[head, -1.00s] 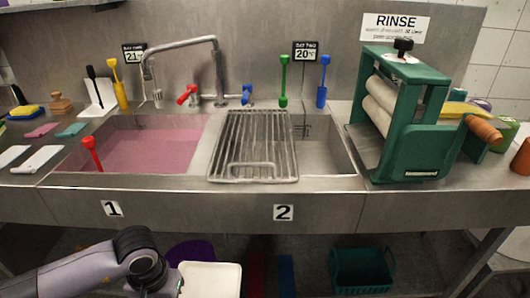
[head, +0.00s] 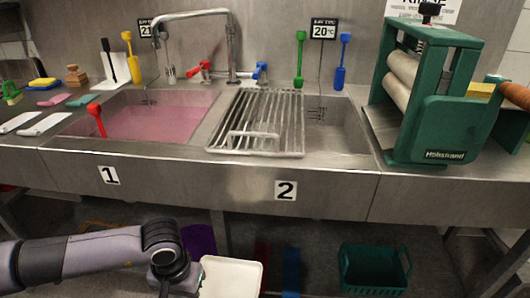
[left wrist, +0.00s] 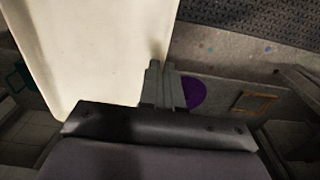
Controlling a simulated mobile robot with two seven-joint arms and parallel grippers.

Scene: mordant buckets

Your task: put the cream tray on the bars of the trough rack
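The cream tray (head: 230,279) is at the bottom of the head view, below and in front of the sink bench, and cut off by the picture edge. It fills the upper left of the left wrist view (left wrist: 95,50). My left gripper (left wrist: 162,85) has its fingers at the tray's edge and appears shut on it. In the head view the fingers are hard to make out. The trough rack (head: 262,112), a grid of metal bars with a raised handle, lies across the left part of trough two. Its bars are bare. My right gripper is not in view.
Trough one (head: 150,115) holds pink liquid and a red-handled tool (head: 96,118). A tall tap (head: 232,45) stands behind the rack. A green wringer (head: 440,105) stands right of trough two. A green basket (head: 373,270) and purple bucket (head: 199,241) are under the bench.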

